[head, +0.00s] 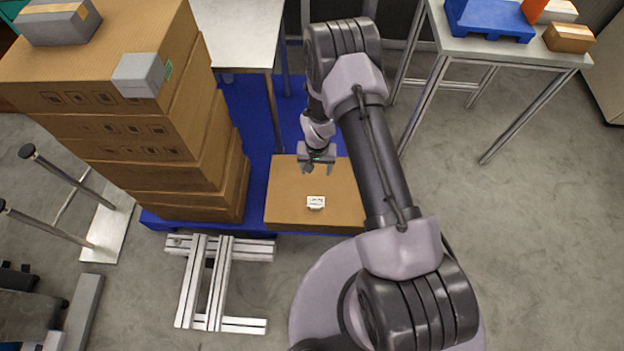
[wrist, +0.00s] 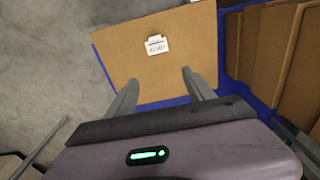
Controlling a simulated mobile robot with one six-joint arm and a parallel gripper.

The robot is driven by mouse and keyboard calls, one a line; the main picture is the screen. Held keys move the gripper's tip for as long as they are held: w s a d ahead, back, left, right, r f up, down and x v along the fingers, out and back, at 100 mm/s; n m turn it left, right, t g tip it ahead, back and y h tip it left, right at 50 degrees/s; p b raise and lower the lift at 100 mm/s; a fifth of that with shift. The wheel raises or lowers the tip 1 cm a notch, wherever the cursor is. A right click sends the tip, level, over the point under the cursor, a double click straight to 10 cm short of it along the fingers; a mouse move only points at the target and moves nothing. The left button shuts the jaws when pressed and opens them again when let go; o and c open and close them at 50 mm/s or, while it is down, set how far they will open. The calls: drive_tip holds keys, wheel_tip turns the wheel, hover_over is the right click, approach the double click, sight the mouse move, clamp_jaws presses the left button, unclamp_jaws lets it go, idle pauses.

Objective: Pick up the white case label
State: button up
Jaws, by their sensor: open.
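The white case label (head: 316,202) lies on top of a low brown cardboard box (head: 285,212), near its middle, in the head view. Dark marks show on its face. It also shows in the wrist view (wrist: 157,45), beyond the fingertips and between their lines. My gripper (head: 318,168) is over the far part of the same box, behind the label in the head view. In the wrist view my gripper (wrist: 158,80) has its two fingers spread apart with nothing between them. The fingers do not touch the label.
A tall stack of cardboard boxes (head: 160,140) stands left of the low box, on a blue base (head: 257,130). Metal tables (head: 235,40) stand behind and at right (head: 490,45). An aluminium profile frame (head: 215,285) lies at front left. Grey floor is open at right.

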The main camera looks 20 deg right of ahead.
wheel_tip(320, 180, down, 6)
drive_tip(key=s, duration=0.3)
drive_tip(key=b, duration=0.6)
hover_over(316, 205)
drive_tip(key=f, duration=1.1)
drive_tip(key=shift+w+d+f, duration=0.1)
drive_tip(key=shift+w+d, duration=0.05)
drive_tip(key=shift+d, duration=0.05)
drive_tip(key=f+b, duration=0.1)
drive_tip(key=f, duration=0.1)
drive_tip(key=f+b, duration=0.1)
drive_tip(key=f, duration=0.1)
drive_tip(key=f+b, duration=0.1)
drive_tip(key=f, duration=0.1)
drive_tip(key=shift+s+a, duration=0.2)
drive_tip(key=shift+a, duration=0.1)
drive_tip(key=shift+r, duration=0.15)
clamp_jaws()
